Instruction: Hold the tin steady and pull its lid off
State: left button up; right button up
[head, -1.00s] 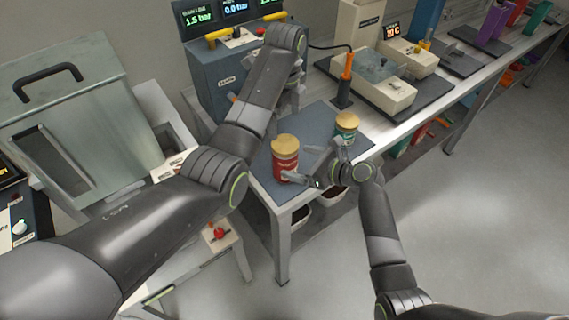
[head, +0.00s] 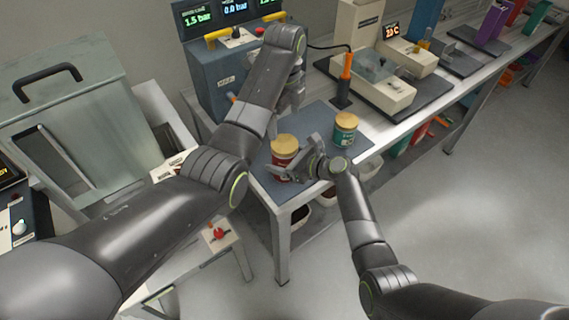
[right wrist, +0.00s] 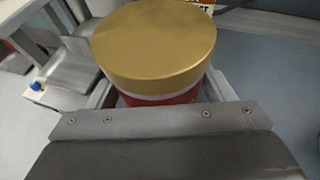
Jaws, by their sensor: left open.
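A red tin (head: 283,161) with a gold lid (head: 285,144) stands upright on the dark mat near the bench's front corner. My right gripper (head: 291,158) is open, its fingers spread at the tin's near side. In the right wrist view the gold lid (right wrist: 155,42) fills the top middle, with a strip of red body (right wrist: 160,97) under it between the fingers; I cannot tell whether they touch it. My left gripper (head: 290,97) is open and empty above the mat behind the red tin, partly hidden by its own arm.
A green tin (head: 345,133) with a gold lid stands on the mat (head: 318,117) right of my right gripper. A blue-grey box with gauges (head: 222,80) stands behind. A device with an orange-handled tool (head: 347,66) is at the back right. Open floor lies to the right.

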jog(key=c, duration=1.1)
jog(key=o, duration=1.4)
